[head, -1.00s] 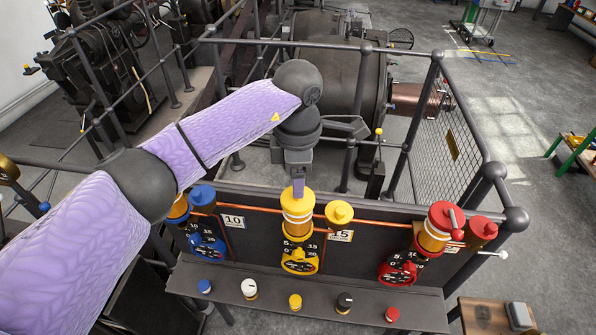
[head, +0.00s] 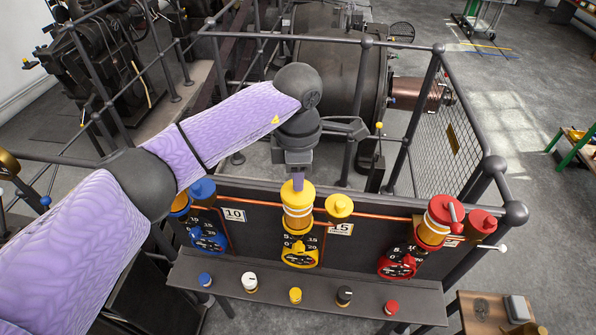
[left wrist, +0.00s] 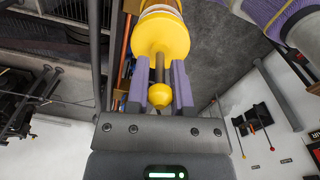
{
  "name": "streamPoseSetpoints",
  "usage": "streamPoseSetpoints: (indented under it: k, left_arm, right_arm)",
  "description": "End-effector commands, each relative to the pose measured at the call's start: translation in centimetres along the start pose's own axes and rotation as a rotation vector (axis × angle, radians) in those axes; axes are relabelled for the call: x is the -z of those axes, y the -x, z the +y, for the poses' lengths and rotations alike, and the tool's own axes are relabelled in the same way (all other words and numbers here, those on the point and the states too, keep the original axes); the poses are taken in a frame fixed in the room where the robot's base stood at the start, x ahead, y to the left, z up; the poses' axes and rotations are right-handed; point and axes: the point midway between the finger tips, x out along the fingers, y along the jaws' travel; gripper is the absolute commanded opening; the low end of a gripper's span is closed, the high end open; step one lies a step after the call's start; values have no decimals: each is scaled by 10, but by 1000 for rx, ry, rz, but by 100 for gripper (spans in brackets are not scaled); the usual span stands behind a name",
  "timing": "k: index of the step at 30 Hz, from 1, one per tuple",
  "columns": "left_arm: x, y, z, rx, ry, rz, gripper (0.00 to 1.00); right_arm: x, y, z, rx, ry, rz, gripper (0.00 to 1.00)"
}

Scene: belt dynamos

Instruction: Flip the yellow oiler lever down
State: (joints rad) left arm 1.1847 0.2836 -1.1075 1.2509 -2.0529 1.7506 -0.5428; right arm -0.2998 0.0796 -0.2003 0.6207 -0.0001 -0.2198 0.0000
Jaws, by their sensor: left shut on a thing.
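The yellow oiler (head: 297,214) stands upright on the dark panel, with a white band and a yellow gauge below it. It also shows in the left wrist view (left wrist: 160,36). Its lever (left wrist: 160,72) is a dark rod ending in a yellow ball (left wrist: 160,96), pointing away from the oiler's cap toward my gripper. My left gripper (head: 298,183) is right above the oiler. Its purple fingers are shut on the lever, one on each side, in the left wrist view (left wrist: 160,84). In the head view the gripper hides the lever. My right gripper is not in view.
A blue oiler (head: 202,190) stands to the left, partly behind my arm, and a red oiler (head: 437,222) to the right. A smaller yellow-capped cup (head: 339,207) is close beside the yellow oiler. A shelf (head: 320,304) with several knobs runs below. Grey railings (head: 420,105) stand behind.

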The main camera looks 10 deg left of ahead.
Motion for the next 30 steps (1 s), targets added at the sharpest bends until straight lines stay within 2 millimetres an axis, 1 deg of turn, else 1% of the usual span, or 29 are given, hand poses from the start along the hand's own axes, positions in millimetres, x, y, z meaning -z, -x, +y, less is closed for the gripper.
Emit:
streamPoseSetpoints:
  k: [5, 8, 14, 21, 27, 30]
  left_arm:
    - [1, -2, -2, -74, -2, -15, 0]
    - [1, -4, -4, -139, -3, -27, 0]
    - [2, -8, -10, -291, -3, -59, 0]
    - [3, -12, -15, -447, -1, -90, 0]
    - [4, -11, -18, -536, -1, -107, 0]
    - [4, -10, -19, -564, -1, -112, 0]
  right_arm:
    - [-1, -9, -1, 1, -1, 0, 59]
    - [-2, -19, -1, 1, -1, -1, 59]
    - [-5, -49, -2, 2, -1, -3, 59]
    - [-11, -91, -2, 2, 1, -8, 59]
    - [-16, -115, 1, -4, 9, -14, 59]
    - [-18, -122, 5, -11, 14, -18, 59]
